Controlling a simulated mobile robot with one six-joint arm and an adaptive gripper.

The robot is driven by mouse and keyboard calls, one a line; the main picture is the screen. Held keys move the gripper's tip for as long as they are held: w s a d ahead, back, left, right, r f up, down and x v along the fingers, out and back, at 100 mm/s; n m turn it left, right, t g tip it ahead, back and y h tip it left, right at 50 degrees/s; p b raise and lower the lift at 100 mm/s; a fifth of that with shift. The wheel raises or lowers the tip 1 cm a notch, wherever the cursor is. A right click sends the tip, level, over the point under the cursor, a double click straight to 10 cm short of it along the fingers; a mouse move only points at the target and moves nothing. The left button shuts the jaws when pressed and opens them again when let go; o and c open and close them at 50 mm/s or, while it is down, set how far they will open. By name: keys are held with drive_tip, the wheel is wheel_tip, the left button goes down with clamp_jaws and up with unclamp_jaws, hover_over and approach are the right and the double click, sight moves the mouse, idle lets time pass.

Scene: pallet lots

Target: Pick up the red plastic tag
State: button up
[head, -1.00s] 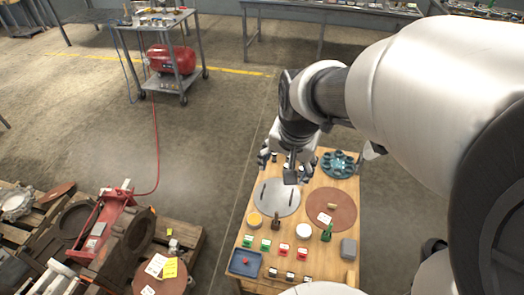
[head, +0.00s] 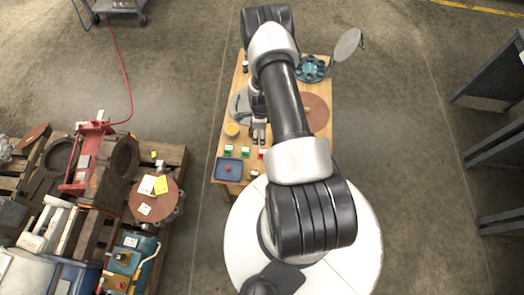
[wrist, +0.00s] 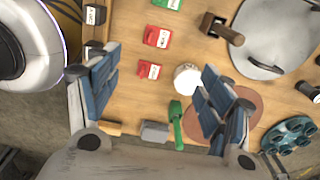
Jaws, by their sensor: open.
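Two red plastic tags with white labels lie on the wooden table: an upper red tag (wrist: 157,37) and a lower red tag (wrist: 148,70) in the wrist view. The lower one shows between the fingertips of my gripper (wrist: 160,67). My gripper is open with nothing between its blue-padded fingers; it looks above the table, and the exact height is unclear. In the head view my gripper (head: 259,133) is over the table's left part, with one red tag (head: 261,154) just in front. The other is hidden there by my arm.
A blue tray (head: 219,175) holds a small red object. In the wrist view, a white round piece (wrist: 187,77), a green clamp-like piece (wrist: 176,125) and a grey block (wrist: 154,133) are close to the fingers.

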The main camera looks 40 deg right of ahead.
drive_tip(key=f+b, duration=0.1)
drive_tip(key=f, duration=0.3)
drive_tip(key=f+b, duration=0.2)
drive_tip(key=f, duration=0.2)
drive_tip(key=f+b, duration=0.1)
drive_tip(key=f, duration=0.3)
drive_tip(key=shift+s+f, duration=0.35)
drive_tip(key=shift+d+f+b, duration=0.2)
drive_tip(key=shift+f+b, duration=1.45)
drive_tip(key=shift+f, duration=1.35)
drive_tip(key=shift+r, duration=0.1)
drive_tip(key=shift+s, duration=0.1)
drive_tip(key=c, duration=1.6)
clamp_jaws()
